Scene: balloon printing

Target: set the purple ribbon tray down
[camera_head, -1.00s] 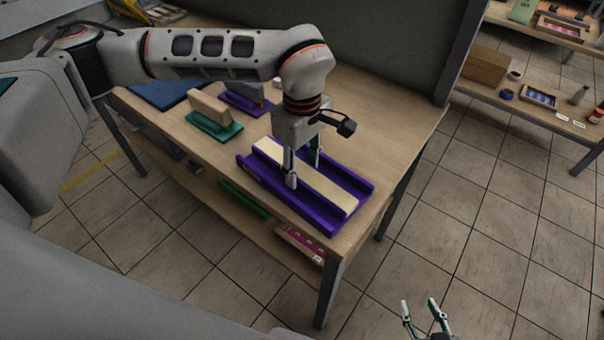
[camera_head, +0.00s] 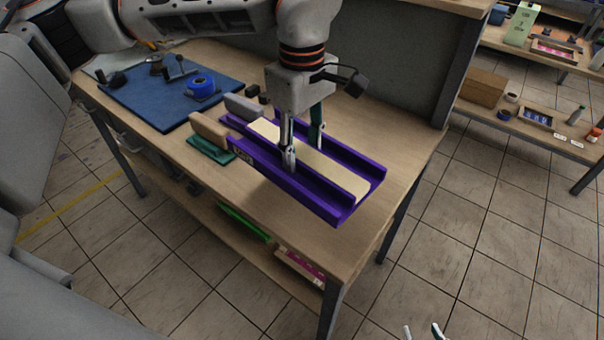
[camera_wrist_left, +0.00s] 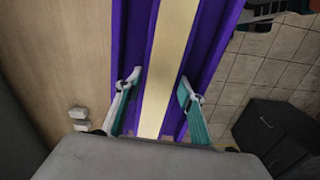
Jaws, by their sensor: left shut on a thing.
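The purple ribbon tray (camera_head: 335,205) is a long channel with raised side walls and a cream strip (camera_head: 343,177) along its middle. It is over the right part of the wooden table and appears held above the top; the gap beneath is hard to see. My left gripper (camera_head: 303,148) points down and is shut on the tray, with a finger on each side of the strip. The wrist view shows the tray (camera_wrist_left: 215,55) between the same fingers (camera_wrist_left: 159,88). My right gripper (camera_head: 421,328) shows only its spread fingertips at the bottom edge, away from the table.
A green block with a wooden handle (camera_head: 207,127) and a grey-handled block (camera_head: 243,106) stand at the tray's left end, partly hidden. A blue mat (camera_head: 150,112) with a tape roll (camera_head: 200,84) lies further left. The table's front right (camera_head: 340,240) is bare.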

